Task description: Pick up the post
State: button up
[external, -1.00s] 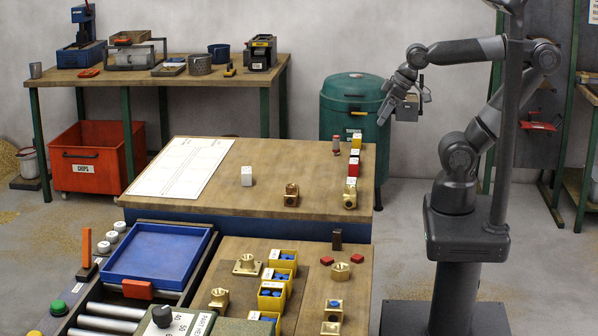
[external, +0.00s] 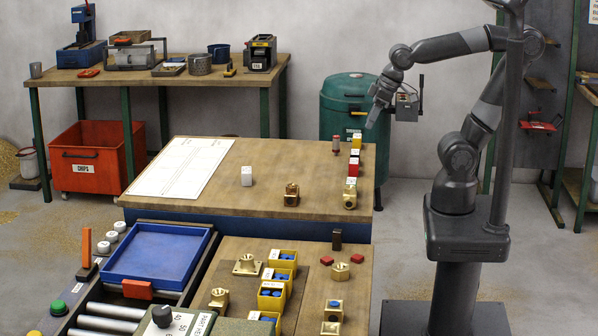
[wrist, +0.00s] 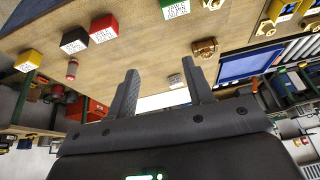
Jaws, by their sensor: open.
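A small reddish-brown upright post (external: 336,145) stands near the far right part of the raised wooden table (external: 225,205). In the wrist view the post (wrist: 72,70) shows to the left of the fingers, next to the yellow and black blocks. My gripper (external: 372,118) hangs above the table's far right corner, higher than the post and to its right. In the wrist view my gripper (wrist: 160,80) has its two fingers spread with nothing between them. The post is apart from the fingers.
Labelled blocks, including a yellow one (external: 356,140) and a red one (external: 352,169), line the table's right edge beside the post. A white block (external: 246,176) and a brass fitting (external: 291,195) stand further left. A green drum (external: 348,105) is behind. The table's middle is mostly clear.

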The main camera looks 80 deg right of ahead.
jog(key=w+a+f+g, duration=0.1)
jog(key=w+a+f, duration=0.25)
jog(key=a, duration=0.25)
jog(key=w+a+f+g, duration=0.1)
jog(key=w+a+f, duration=0.1)
jog(key=w+a, duration=0.25)
jog(key=m+g, duration=0.1)
jog(key=g, duration=0.2)
send_over(338, 231)
jog(key=f, duration=1.1)
jog(key=shift+w+d, duration=0.15)
jog(key=shift+d, duration=0.2)
jog(key=shift+a+f, duration=0.15)
jog(key=shift+f, duration=0.15)
notch_tip(338, 231, down, 10)
jog(key=shift+a+f, duration=0.1)
jog(key=shift+c, duration=0.6)
grip_shut()
